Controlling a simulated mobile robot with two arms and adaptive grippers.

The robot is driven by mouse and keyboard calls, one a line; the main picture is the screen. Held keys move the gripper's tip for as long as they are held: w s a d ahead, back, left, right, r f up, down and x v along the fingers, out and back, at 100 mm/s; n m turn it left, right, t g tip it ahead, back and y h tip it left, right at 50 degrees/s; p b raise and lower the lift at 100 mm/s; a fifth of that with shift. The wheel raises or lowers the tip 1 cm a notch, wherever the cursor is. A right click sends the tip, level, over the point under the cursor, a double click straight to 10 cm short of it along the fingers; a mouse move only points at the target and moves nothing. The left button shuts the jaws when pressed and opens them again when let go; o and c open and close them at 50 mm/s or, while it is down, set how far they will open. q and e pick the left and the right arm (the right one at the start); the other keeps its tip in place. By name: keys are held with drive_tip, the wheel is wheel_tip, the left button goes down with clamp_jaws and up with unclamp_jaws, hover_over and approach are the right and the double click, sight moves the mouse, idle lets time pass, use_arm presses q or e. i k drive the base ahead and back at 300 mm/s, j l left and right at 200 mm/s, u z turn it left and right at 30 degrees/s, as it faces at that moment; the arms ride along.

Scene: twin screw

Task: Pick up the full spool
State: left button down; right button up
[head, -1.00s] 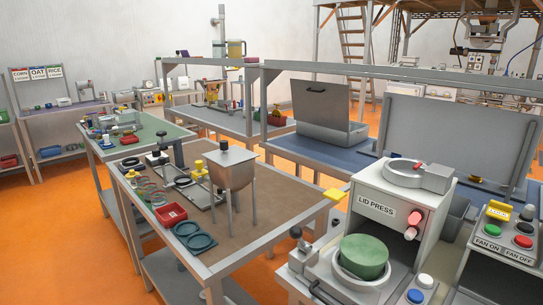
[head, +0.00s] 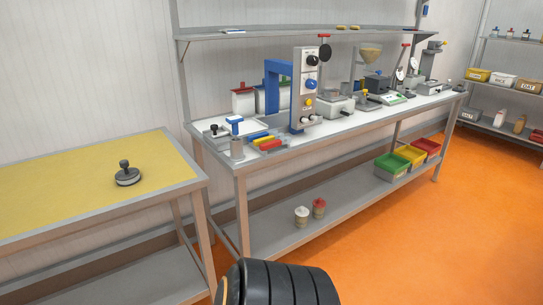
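I cannot pick out a full spool for certain. Two small cream items, one with a white top (head: 302,215) and one with a red top (head: 319,208), stand upright side by side on the lower shelf (head: 270,228) of the long workbench. They are too small to tell whether either is a spool. Neither of my grippers is in view. A black ribbed rounded shape at the bottom centre seems to be part of my own body and hides some of the floor.
A yellow-topped table (head: 70,185) at left carries a dark knobbed weight (head: 127,175). The long white workbench (head: 345,128) holds several devices, including a blue-framed panel (head: 305,90). Green (head: 391,167), yellow (head: 411,155) and red (head: 428,147) bins sit below. Orange floor (head: 430,235) is clear at right.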

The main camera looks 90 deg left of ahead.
sight(128, 176)
drive_tip(key=u, duration=3.75)
drive_tip(key=i+j, duration=0.05)
